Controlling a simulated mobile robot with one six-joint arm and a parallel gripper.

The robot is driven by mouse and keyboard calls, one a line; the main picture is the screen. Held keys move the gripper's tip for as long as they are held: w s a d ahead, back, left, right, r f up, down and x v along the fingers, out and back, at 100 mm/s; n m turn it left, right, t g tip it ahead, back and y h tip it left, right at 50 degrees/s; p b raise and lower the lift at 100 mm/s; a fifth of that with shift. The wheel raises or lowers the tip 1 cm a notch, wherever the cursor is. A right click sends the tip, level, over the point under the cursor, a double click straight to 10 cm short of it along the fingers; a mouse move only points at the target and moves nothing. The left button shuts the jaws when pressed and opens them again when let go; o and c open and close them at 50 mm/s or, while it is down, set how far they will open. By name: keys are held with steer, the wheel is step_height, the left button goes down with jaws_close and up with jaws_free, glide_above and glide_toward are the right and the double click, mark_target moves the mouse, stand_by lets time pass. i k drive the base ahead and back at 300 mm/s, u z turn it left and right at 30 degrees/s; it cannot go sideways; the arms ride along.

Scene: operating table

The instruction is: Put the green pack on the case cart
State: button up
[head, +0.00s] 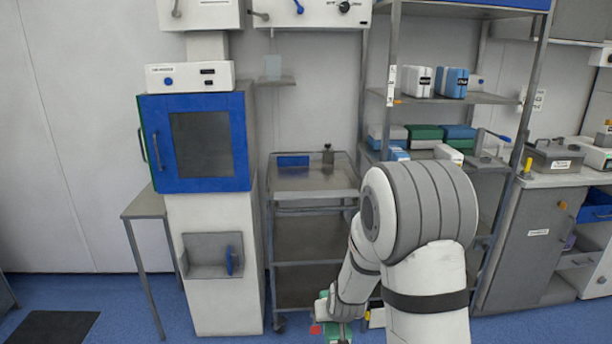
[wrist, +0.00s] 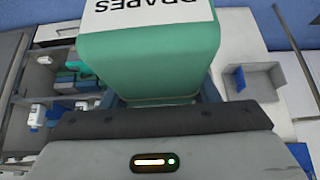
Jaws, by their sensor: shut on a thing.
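The green pack (wrist: 150,62), with a white label reading "DRAPES", fills the top middle of the wrist view. My gripper (wrist: 155,105) is shut on it; the fingertips are mostly hidden behind the pack and the wrist housing. In the head view a bit of the green pack (head: 336,331) shows at the bottom, low in front of the cart and partly hidden by my arm. The case cart appears to be the steel cart (head: 318,180) with several shelves, standing in the middle, its lower right hidden by my arm. The pack is apart from its top.
A blue item (head: 292,160) and a small dark object (head: 328,154) sit at the back of the cart top; its front is clear. A blue-doored cabinet (head: 200,140) stands left. A shelf rack (head: 455,97) with several packs stands right. Blue floor lies open at left.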

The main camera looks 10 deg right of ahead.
mark_target(312, 177)
steer(key=i, duration=0.9)
